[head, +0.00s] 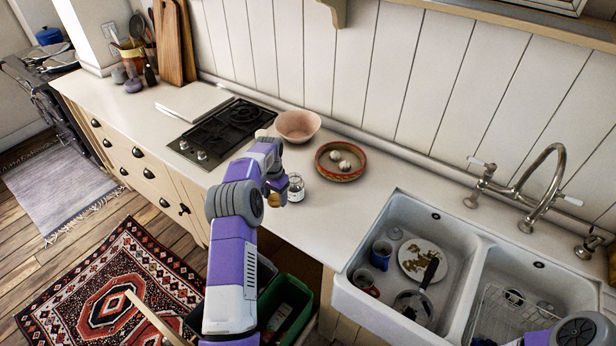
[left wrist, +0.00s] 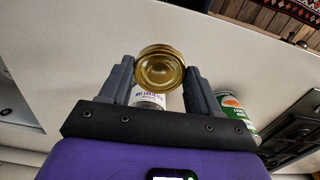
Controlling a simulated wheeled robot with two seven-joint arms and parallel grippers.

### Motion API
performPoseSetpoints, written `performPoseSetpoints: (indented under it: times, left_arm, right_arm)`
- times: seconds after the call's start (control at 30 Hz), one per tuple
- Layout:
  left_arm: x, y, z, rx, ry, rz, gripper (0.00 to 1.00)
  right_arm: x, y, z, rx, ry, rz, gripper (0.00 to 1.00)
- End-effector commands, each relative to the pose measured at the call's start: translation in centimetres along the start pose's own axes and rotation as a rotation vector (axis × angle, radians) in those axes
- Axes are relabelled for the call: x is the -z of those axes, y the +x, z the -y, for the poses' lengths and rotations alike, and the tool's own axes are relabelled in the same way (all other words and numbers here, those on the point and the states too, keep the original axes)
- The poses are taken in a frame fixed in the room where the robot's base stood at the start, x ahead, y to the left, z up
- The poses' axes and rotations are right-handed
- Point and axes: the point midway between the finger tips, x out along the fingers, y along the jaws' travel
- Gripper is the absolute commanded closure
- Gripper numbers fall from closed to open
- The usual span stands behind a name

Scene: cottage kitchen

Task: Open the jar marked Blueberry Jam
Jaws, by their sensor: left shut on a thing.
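My left gripper (left wrist: 160,78) is shut on a gold lid (left wrist: 160,68), with one dark finger on each side of its rim. In the left wrist view a glass jar (left wrist: 148,100) with a pale label shows behind and below the lid. Its print is too small to read, and I cannot tell there whether lid and jar touch. In the head view a small glass jar (head: 296,189) with a whitish label stands upright on the counter just right of my left gripper (head: 276,188). A bit of gold shows beside the gripper there. My right gripper is not in view.
A green-and-white can (left wrist: 236,112) stands beside the fingers. A pink bowl (head: 297,126), a red-rimmed dish (head: 341,174) with pale bulbs and a hob (head: 220,130) are behind. The sink (head: 385,290) is to the right. The counter's front edge is close.

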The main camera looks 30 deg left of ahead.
Motion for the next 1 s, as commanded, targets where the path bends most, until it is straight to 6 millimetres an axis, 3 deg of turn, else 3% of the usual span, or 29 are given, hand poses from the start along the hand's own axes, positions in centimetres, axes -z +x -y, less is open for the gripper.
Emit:
performPoseSetpoints:
  times: [0.03, 0.23, 0.63, 0.67, 0.7, 0.83, 1.0]
  left_arm:
    - [0.0, 1.3, 0.0, -0.001, -0.001, 0.001, 0.7]
    - [0.0, 3.8, 0.0, -0.001, -0.001, 0.001, 0.7]
    - [0.0, 4.5, 0.0, 0.0, 0.0, 0.0, 0.7]
    - [0.0, 4.5, 0.0, 0.0, 0.0, 0.0, 0.36]
    - [0.0, 4.5, 0.0, 0.0, 0.0, 0.0, 0.3]
    - [0.0, 4.5, 0.0, 0.0, 0.0, 0.0, 0.1]
    - [0.0, 4.5, 0.0, 0.0, 0.0, 0.0, 0.08]
  right_arm:
    - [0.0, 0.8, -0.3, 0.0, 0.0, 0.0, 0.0]
    - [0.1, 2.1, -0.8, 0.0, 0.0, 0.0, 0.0]
    - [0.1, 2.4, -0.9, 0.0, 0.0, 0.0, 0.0]
    - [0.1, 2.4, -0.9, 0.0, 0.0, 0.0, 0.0]
    - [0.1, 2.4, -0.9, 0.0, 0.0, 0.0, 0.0]
    - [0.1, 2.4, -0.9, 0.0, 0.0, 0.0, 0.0]
    - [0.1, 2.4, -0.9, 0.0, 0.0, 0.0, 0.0]
